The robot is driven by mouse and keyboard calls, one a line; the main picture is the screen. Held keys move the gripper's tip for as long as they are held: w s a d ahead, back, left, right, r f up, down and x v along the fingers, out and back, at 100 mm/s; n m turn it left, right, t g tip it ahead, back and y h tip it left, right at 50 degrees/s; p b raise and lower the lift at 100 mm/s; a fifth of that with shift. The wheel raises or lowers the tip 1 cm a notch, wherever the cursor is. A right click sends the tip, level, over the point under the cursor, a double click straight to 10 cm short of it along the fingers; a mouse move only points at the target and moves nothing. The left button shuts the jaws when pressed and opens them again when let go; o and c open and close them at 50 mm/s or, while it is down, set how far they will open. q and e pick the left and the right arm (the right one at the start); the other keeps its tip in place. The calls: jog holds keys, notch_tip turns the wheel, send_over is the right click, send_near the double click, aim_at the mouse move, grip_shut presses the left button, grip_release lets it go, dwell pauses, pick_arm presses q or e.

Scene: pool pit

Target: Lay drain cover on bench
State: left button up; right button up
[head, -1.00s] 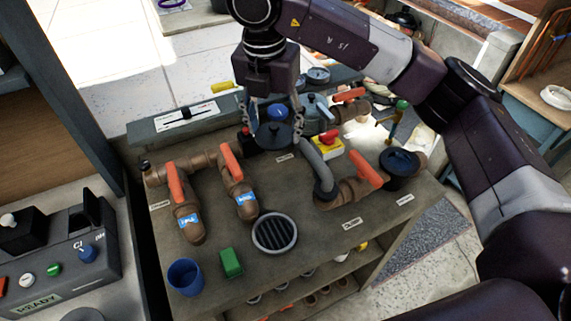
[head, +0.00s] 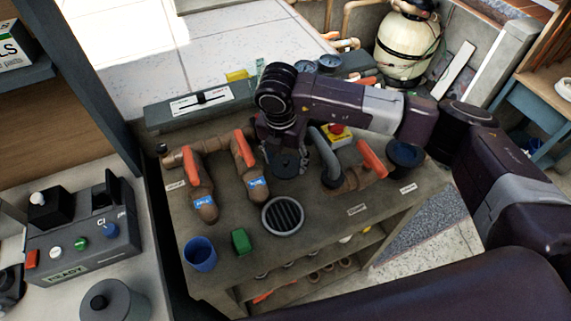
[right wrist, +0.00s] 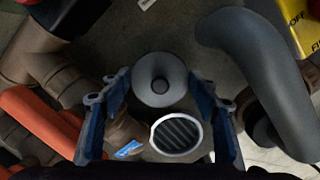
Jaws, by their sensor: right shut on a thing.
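A dark grey round cover with a central knob (head: 287,165) is between the brown valve pipes and the grey hose on the bench (head: 330,228). My right gripper (head: 286,158) points down over it and is shut on it. In the right wrist view the cover (right wrist: 160,78) sits between the blue-padded fingertips. A round slatted grate with a pale rim (head: 283,216) lies nearer the front, apart from the gripper; it also shows in the right wrist view (right wrist: 177,134). My wrist partly hides the cover from the head. My left gripper is out of view.
Orange-handled valves (head: 200,175) stand left of the gripper, the grey hose (head: 326,155) and a yellow box (head: 338,136) right. A blue cup (head: 200,254) and green block (head: 241,241) are at the front left. Bare bench lies right of the grate.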

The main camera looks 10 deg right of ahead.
aim_at(285, 164)
notch_tip(285, 164, down, 3)
jog(key=shift+r+p, duration=0.2)
jog(key=shift+p, duration=0.15)
jog(key=shift+f, duration=0.55)
jog(key=o, duration=1.2)
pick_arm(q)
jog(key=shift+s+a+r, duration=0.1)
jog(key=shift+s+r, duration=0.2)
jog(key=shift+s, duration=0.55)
